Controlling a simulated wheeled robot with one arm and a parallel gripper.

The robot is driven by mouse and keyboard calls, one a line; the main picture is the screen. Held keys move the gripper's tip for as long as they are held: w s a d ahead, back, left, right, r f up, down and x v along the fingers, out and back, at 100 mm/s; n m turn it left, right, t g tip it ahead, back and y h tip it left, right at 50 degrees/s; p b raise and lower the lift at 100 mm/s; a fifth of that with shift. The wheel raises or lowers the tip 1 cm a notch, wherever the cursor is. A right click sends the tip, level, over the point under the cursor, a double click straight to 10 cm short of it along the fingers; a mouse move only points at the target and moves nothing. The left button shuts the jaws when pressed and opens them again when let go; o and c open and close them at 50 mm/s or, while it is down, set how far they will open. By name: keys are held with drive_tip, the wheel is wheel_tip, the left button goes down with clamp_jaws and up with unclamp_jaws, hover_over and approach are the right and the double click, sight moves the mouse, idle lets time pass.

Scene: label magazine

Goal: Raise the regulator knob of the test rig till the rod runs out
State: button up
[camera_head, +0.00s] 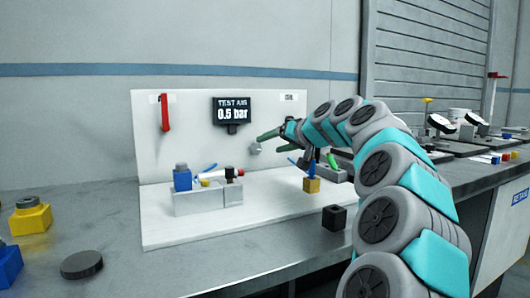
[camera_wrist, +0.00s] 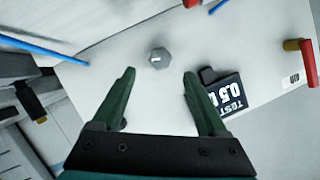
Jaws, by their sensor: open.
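The regulator knob (camera_wrist: 159,58) is a small grey faceted knob with a white mark, on the white panel of the test rig. In the head view the knob (camera_head: 255,149) is below and right of the display (camera_head: 232,112), which reads "TEST AIR 0.5 bar". My gripper (camera_wrist: 159,75) is open and empty, its green fingers pointing at the panel. In the wrist view the knob shows between and just beyond the fingertips, with a gap on both sides. In the head view my gripper (camera_head: 268,143) is close to the knob. I cannot make out the rod.
A red handle (camera_head: 165,112) hangs on the panel (camera_head: 190,140) at left. A grey block (camera_head: 207,198) with a blue part (camera_head: 182,179) stands on the white base. A brass-coloured block (camera_head: 311,185) and black block (camera_head: 334,217) are at right. Blue tubes (camera_wrist: 42,46) cross the wrist view.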

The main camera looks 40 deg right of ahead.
sight(257, 149)
drive_tip(key=f+n+b, duration=0.1)
drive_tip(key=b, duration=0.2)
drive_tip(key=shift+a+h, duration=0.15)
drive_tip(key=shift+h, duration=0.25)
drive_tip(key=shift+a+n+g+h+b, duration=0.25)
drive_tip(key=shift+n+b, duration=0.35)
drive_tip(key=shift+b, duration=0.65)
drive_tip(key=shift+n+g+h, duration=0.25)
drive_tip(key=shift+n+h, duration=0.5)
drive_tip(key=shift+n, duration=0.15)
drive_tip(key=shift+w+a+r+b+x, duration=0.15)
drive_tip(key=shift+b+x, duration=0.25)
drive_tip(key=shift+x, duration=0.75)
drive_tip(key=shift+w+a+r+b+x, duration=0.2)
drive_tip(key=shift+b+x, duration=0.25)
drive_tip(key=shift+x, duration=0.65)
drive_tip(key=shift+a+r+b+x, duration=0.1)
drive_tip(key=shift+r+b+x, duration=0.25)
drive_tip(key=shift+x, duration=0.8)
clamp_jaws()
